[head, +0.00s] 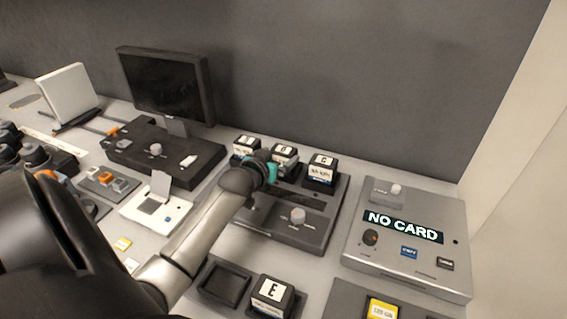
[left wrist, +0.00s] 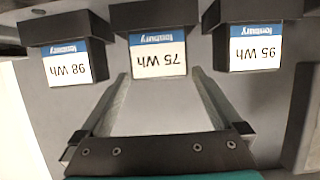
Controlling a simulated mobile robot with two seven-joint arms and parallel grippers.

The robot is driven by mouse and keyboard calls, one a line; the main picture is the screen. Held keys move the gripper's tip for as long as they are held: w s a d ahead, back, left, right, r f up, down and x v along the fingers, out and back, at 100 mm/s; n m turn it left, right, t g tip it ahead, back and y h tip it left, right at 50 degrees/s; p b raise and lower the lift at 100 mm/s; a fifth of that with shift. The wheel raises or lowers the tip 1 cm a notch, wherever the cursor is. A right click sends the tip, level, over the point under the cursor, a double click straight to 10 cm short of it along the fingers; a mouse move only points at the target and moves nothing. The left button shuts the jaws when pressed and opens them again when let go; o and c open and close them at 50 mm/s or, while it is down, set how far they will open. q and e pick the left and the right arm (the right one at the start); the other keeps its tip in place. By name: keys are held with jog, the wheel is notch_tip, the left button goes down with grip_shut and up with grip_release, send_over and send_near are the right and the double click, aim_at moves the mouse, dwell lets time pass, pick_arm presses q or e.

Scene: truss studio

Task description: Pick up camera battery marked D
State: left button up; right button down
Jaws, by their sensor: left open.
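Three dark batteries with white letter tops and white-and-blue fronts stand in a row on the charger. The right one (head: 322,170) is marked C. The letters on the middle one (head: 285,153) and left one (head: 247,146) are too small to read surely. Another battery (head: 272,294), marked E, stands nearer me. My left gripper (left wrist: 157,74) is open and empty, in front of the middle battery. In the left wrist view its fingers point toward the upside-down 75 Wh label (left wrist: 158,56), one on each side. In the head view my wrist partly hides the row.
The charger (head: 310,222) has a knob on its front. A grey console (head: 400,262) reading NO CARD stands at right. A monitor (head: 165,84) and dark panel (head: 128,148) stand at left. An empty dark tray (head: 224,284) lies beside battery E.

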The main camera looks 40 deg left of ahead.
pick_arm(q)
jog(key=shift+x, duration=1.2)
grip_shut()
jog(key=shift+r, duration=0.1)
